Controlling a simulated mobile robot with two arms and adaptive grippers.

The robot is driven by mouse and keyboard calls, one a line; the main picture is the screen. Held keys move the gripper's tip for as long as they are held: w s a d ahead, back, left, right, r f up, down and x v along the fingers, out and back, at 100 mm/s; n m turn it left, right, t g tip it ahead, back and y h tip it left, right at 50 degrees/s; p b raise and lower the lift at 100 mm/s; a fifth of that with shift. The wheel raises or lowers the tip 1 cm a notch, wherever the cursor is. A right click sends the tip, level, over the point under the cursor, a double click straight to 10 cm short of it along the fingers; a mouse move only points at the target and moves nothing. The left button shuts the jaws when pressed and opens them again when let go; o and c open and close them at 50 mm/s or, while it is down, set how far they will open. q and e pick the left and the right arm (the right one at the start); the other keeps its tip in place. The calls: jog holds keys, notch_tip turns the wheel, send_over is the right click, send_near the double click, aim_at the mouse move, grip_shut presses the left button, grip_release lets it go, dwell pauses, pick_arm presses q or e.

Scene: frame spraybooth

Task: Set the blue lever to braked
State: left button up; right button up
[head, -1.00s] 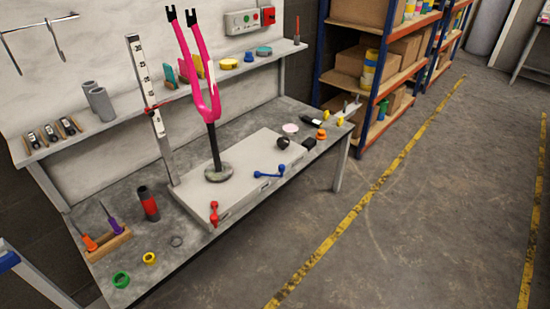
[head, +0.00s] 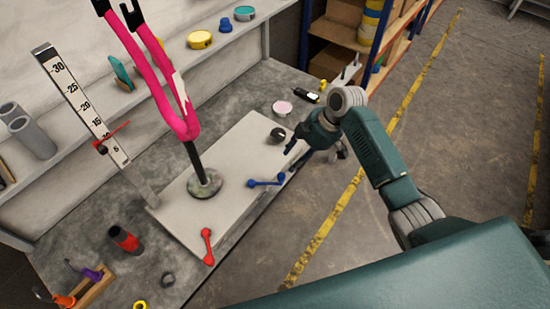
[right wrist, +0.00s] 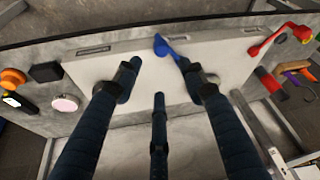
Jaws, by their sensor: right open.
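The blue lever (head: 266,183) sits at the front edge of the light grey base block (head: 236,150), lying roughly sideways in the head view. In the right wrist view the blue lever (right wrist: 166,47) shows beyond my fingertips, between two of them. My right gripper (head: 297,152) is open and empty, just right of the lever and apart from it. Its spread fingers also show in the right wrist view (right wrist: 160,85). The label plates on the block's front are too small to read. My left gripper is not in view.
A red lever (head: 207,246) stands on the same block, left of the blue one. A pink fork (head: 160,85) rises from a round foot on the block. A dark knob (head: 277,135) is close behind my right gripper. A height gauge (head: 85,108) stands at left.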

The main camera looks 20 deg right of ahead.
aim_at(282, 175)
jog(key=x, duration=0.9)
jog(key=shift+s+f, duration=0.1)
jog(key=shift+s, duration=0.15)
jog(key=shift+a+f, duration=0.25)
jog(key=shift+f, duration=0.25)
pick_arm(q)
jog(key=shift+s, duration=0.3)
pick_arm(e)
jog(key=shift+w, duration=0.1)
grip_shut()
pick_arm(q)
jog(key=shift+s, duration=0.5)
